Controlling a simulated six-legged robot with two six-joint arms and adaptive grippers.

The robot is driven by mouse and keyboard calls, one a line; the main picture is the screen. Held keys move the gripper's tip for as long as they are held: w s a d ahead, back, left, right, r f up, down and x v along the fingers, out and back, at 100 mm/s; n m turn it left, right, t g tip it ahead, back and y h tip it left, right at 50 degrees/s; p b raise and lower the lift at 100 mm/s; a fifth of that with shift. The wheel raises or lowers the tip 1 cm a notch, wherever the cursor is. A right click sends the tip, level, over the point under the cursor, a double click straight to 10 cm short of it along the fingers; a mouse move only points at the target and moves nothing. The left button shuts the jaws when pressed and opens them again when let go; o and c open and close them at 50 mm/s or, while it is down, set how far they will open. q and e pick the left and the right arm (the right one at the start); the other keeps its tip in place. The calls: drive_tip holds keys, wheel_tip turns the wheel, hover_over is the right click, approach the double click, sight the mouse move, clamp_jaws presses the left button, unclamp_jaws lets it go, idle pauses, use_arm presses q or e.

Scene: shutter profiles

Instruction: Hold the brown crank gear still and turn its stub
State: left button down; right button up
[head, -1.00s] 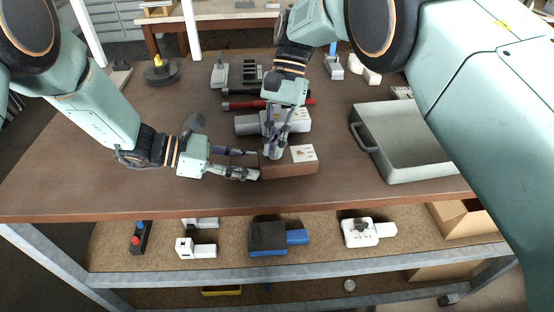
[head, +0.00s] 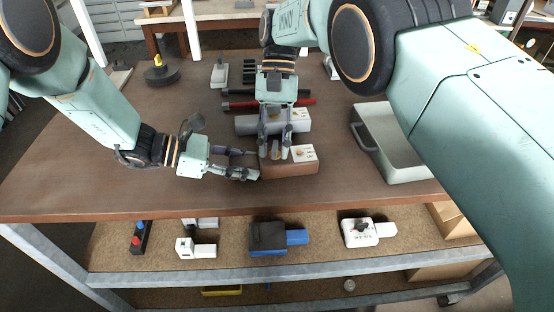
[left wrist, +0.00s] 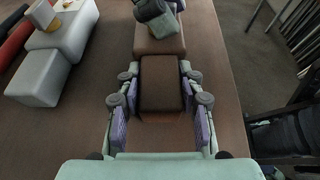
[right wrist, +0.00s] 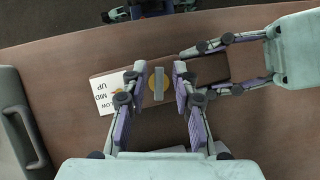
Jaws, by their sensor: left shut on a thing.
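The brown crank gear (head: 291,169) lies near the table's front edge, with a white label (head: 304,153) on top. In the right wrist view its grey stub (right wrist: 158,84) stands on a yellowish disc, and the label (right wrist: 115,97) lists UP, MID and LOW. My left gripper (head: 248,165) is shut on the gear's narrower dark end (left wrist: 160,83), one finger on each side. My right gripper (right wrist: 159,75) points down over the gear. Its open fingers stand either side of the stub, with a gap on both sides. In the head view the right fingers partly hide the stub.
Red and black bars (head: 295,102) lie farther back. A grey tray (head: 410,174) stands to the right. The table left of my left arm is clear.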

sight(275, 145)
drive_tip(key=shift+r, duration=0.1)
drive_tip(key=shift+r, duration=2.95)
drive_tip(key=shift+r, duration=0.95)
drive_tip(key=shift+f, duration=4)
drive_tip(key=shift+c, duration=0.2)
clamp_jaws()
